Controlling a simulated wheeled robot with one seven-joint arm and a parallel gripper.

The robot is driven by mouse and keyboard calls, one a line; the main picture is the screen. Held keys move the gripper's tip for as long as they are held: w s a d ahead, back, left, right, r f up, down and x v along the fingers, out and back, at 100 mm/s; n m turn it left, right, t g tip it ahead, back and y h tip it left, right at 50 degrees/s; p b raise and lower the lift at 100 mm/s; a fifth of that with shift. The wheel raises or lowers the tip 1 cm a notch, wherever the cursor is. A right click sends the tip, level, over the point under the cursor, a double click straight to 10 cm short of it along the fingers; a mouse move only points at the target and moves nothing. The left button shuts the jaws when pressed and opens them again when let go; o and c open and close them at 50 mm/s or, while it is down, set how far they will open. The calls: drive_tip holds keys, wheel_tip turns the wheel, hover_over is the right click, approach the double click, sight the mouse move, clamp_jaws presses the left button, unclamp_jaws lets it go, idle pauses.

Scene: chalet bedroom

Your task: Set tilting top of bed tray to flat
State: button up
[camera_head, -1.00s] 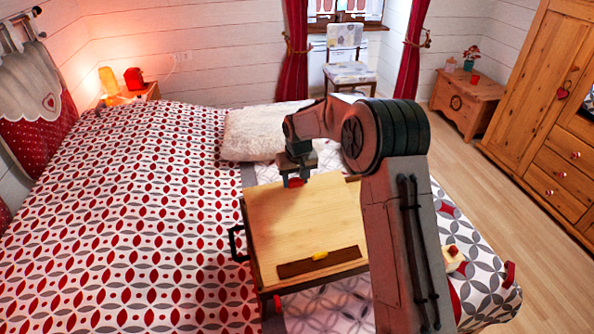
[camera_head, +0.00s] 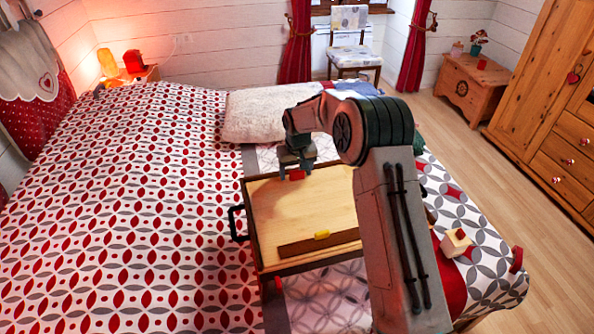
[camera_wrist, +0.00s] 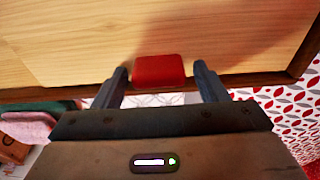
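The bed tray (camera_head: 255,232) stands on the bed, with dark rims and a black side handle. Its pale wooden tilting top (camera_head: 305,210) lies low within the frame, flat or nearly flat; a slight tilt cannot be ruled out. A red tab (camera_wrist: 158,70) sits at the top's far edge and also shows in the head view (camera_head: 297,174). My gripper (camera_wrist: 162,78) is at this edge, its fingers on either side of the tab with small gaps. It is open and holds nothing. My arm hides the tray's right part.
A brown strip (camera_head: 300,246) with a yellow piece (camera_head: 322,234) runs along the top's near edge. A pillow (camera_head: 262,113) lies behind the tray. A cream block (camera_head: 455,243) lies to the right. The patterned bed left of the tray is clear.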

wheel_tip(320, 180, up, 14)
drive_tip(key=s+b, duration=0.1)
drive_tip(key=s, duration=0.1)
drive_tip(key=shift+d+f, duration=0.15)
drive_tip(key=shift+d, duration=0.2)
idle(0.3)
